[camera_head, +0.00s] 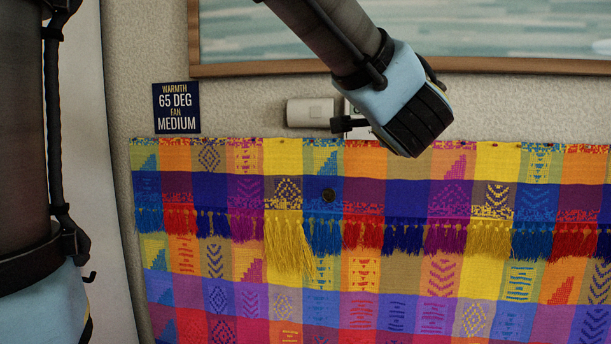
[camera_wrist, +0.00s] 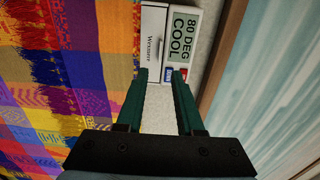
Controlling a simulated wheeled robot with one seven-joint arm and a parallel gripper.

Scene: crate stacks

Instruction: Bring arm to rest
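My arm reaches down from the top of the head view, and its light-blue and black joint (camera_head: 405,105) is in front of the wall. My gripper (camera_wrist: 160,77) shows in the wrist view with two dark green fingers apart. The gap between the fingertips is empty. The fingers point toward a white thermostat panel (camera_wrist: 185,35) reading "80 DEG COOL", with a red and a blue button near the fingertips. Whether the tips touch it I cannot tell. In the head view the gripper is mostly hidden behind the arm.
A white wall box (camera_head: 310,112) sits left of the arm. A dark sign (camera_head: 176,108) reads "WARMTH 65 DEG FAN MEDIUM". A colourful fringed cloth (camera_head: 380,240) hangs below. A wood-framed picture (camera_head: 240,70) is above. Bare wall (camera_head: 235,110) shows between sign and box.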

